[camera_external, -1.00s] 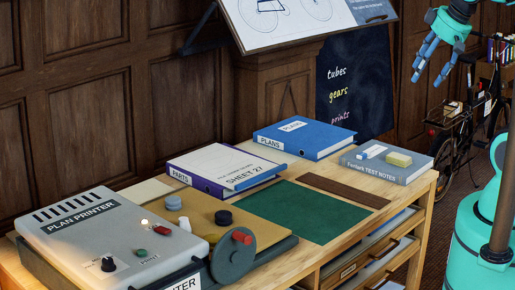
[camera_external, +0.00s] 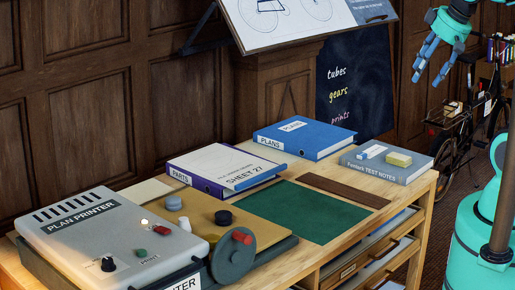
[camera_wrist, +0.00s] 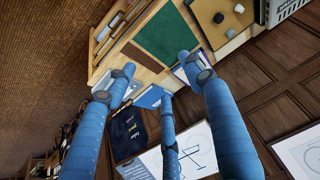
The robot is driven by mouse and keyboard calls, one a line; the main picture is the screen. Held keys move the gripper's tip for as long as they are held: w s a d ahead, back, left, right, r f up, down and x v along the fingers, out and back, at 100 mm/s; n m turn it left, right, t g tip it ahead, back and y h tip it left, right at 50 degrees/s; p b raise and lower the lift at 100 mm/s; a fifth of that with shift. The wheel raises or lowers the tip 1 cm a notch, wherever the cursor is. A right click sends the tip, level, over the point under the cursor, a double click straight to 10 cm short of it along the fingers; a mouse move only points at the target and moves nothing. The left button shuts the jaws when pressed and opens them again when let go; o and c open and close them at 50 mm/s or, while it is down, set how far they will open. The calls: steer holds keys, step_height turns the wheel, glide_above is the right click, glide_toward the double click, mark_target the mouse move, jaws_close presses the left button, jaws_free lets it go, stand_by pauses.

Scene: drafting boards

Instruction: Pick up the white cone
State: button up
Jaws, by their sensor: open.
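The white cone (camera_external: 184,224) is small and stands upright on the tan board of the plan printer, near the printer's red knob. In the wrist view it is a small pale spot (camera_wrist: 239,8) at the top edge. My gripper (camera_external: 427,74) is high at the upper right in the external view, far from the cone and above the right end of the desk. Its blue fingers are spread open and empty, as the wrist view (camera_wrist: 158,76) also shows.
A grey-blue knob (camera_external: 173,202) and a black knob (camera_external: 223,218) sit near the cone. The printer (camera_external: 110,232) with its crank wheel (camera_external: 231,262) is beside them. Binders (camera_external: 305,137), a book (camera_external: 387,166) and a green mat (camera_external: 302,211) lie on the desk. The mat is clear.

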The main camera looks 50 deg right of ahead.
steer(key=w+a+r+g+p, duration=0.1)
steer(key=w+a+r, duration=0.15)
steer(key=w, duration=0.65)
steer(key=w+a+r+p, duration=0.1)
steer(key=w+a+r, duration=0.15)
steer(key=w, duration=0.55)
steer(key=w+a+f+n+g+p, duration=0.1)
steer(key=w+a+f, duration=0.2)
steer(key=w+a, duration=0.45)
steer(key=w+a+f+g, duration=0.1)
steer(key=w+a+f, duration=0.25)
steer(key=w, duration=0.75)
steer(key=w+a+f+g+p, duration=0.1)
steer(key=w+a+f+p, duration=0.1)
steer(key=w+a+f, duration=1.15)
steer(key=a+f, duration=0.4)
steer(key=f, duration=0.4)
steer(key=w+a+f+g+p, duration=0.1)
steer(key=w+a+f, duration=0.1)
steer(key=a+f, duration=0.4)
step_height(320, 180, down, 4)
steer(key=shift+w+a+n+g, duration=0.2)
steer(key=shift+n+g, duration=0.1)
steer(key=shift+n, duration=0.1)
steer(key=shift+f, duration=0.1)
